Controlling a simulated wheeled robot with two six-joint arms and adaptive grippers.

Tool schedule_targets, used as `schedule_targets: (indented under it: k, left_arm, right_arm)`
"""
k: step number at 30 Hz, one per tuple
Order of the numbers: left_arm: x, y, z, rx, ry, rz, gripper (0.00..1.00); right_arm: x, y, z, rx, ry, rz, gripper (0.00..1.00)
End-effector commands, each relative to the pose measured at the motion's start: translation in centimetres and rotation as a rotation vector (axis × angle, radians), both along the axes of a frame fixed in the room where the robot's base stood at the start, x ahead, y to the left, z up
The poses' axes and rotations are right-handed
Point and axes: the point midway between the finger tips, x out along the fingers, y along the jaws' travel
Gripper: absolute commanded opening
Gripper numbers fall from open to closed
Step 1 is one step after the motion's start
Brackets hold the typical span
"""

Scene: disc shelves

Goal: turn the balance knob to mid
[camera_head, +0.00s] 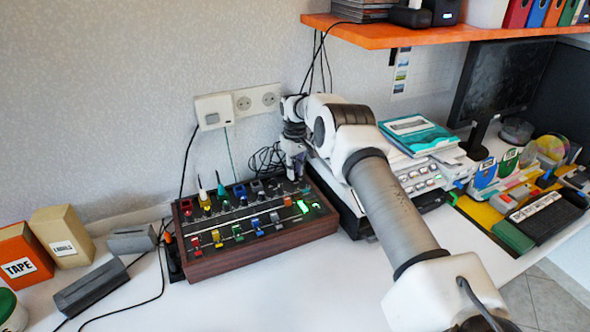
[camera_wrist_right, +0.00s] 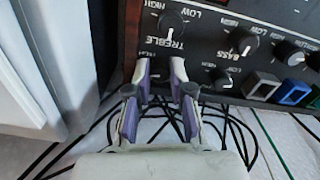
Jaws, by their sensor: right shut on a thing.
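The wooden-sided mixer (camera_head: 262,255) lies on the white table in the head view. My right gripper (camera_head: 296,174) reaches down to its back right corner. In the right wrist view my right gripper (camera_wrist_right: 160,72) has its fingertips at the panel edge, beside the treble knob (camera_wrist_right: 171,21). It is shut on a small knob, taken to be the balance knob; the fingers hide most of it and its pointer, and I cannot read its label. The bass knob (camera_wrist_right: 243,41) and another small knob (camera_wrist_right: 220,78) are nearby. My left gripper is not in view.
A stack of grey-white equipment (camera_head: 405,180) stands close to the right of the mixer. Black cables (camera_head: 266,160) lie behind it, below the wall socket (camera_head: 258,99). An orange shelf (camera_head: 400,36) hangs above. White table is free in front of the mixer.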

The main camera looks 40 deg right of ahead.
Motion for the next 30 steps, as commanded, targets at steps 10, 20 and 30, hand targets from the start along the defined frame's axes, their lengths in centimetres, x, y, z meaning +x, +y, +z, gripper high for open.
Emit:
schedule_targets:
  k: [10,20,30]
  left_arm:
    - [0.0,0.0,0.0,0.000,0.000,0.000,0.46]
    - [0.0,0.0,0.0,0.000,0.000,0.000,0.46]
    - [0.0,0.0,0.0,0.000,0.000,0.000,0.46]
  right_arm:
    - [0.0,0.0,0.0,0.000,-0.001,-0.002,0.46]
    - [0.2,0.0,4.9,0.000,-0.006,-0.002,0.46]
    - [0.1,0.0,11.6,-0.001,-0.001,-0.001,0.46]
